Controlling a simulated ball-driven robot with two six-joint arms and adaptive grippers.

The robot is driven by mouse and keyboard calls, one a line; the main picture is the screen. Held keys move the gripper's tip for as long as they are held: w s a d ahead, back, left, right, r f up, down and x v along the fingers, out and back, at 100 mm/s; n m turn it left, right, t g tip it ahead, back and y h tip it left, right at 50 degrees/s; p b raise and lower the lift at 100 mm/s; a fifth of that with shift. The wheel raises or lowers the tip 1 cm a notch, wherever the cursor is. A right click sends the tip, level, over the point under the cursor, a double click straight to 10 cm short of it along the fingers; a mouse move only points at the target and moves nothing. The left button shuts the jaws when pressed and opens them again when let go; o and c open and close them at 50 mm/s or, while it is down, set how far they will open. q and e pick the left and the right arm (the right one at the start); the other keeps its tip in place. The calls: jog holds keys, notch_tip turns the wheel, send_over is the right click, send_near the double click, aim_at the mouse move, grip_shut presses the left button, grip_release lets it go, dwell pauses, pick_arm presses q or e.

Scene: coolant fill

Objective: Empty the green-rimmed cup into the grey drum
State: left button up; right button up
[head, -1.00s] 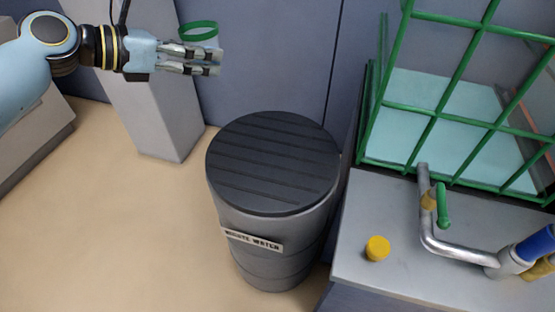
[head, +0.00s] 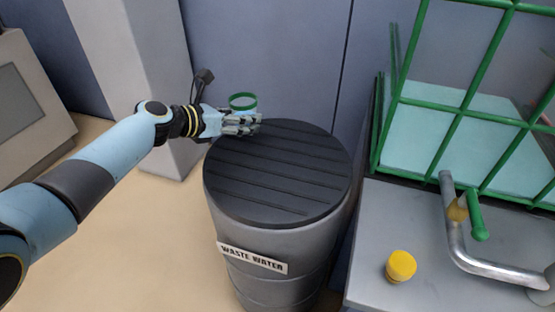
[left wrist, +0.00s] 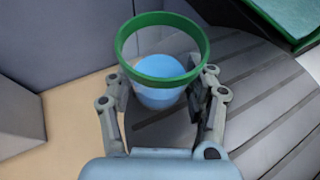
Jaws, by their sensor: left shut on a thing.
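The green-rimmed cup (left wrist: 161,90) is clear with blue liquid inside. It stands roughly upright between the fingers of my left gripper (left wrist: 160,95), which is shut on it. In the head view the cup's green rim (head: 243,97) shows just above my left gripper (head: 243,123), over the far left edge of the drum top. The grey drum (head: 270,235) has a dark ribbed top (head: 285,170) and a "WASTE WATER" label (head: 252,258). My right gripper is not in view.
A grey bench (head: 370,240) stands right of the drum, with a yellow cap (head: 401,266), a metal pipe with a green-handled valve (head: 455,220) and a green cage (head: 455,115). A grey pillar (head: 130,60) stands behind my left arm. Tan floor is clear at left.

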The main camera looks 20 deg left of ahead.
pick_arm(q)
jog(key=shift+s+d+r+m+t+y, duration=0.25)
jog(key=shift+d+m, duration=0.15)
jog(key=shift+m, duration=0.2)
jog(key=shift+s+d+r+m+t+y, duration=0.25)
jog(key=shift+d+m, duration=0.1)
jog(key=shift+m, duration=0.25)
jog(key=shift+s+d+r+m+t+y+b, duration=0.4)
jog(key=shift+d+m+y+b, duration=0.15)
jog(key=shift+m+b, duration=0.3)
jog(key=shift+s+d+f+b, duration=0.1)
jog(key=shift+d+f+b, duration=0.1)
jog(key=shift+b, duration=0.15)
jog(key=shift+r+m, duration=0.15)
jog(key=shift+m, duration=0.1)
jog(key=shift+s+d+b, duration=0.1)
jog(key=shift+d+b, duration=0.05)
jog(key=shift+b, duration=0.25)
jog(key=shift+f+m+t, duration=0.2)
jog(key=shift+m+t, duration=0.1)
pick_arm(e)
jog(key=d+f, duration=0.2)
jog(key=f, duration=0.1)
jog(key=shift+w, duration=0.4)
pick_arm(q)
jog(key=shift+s+d+b, duration=0.1)
jog(key=shift+d+b, duration=0.05)
jog(key=shift+b, duration=0.3)
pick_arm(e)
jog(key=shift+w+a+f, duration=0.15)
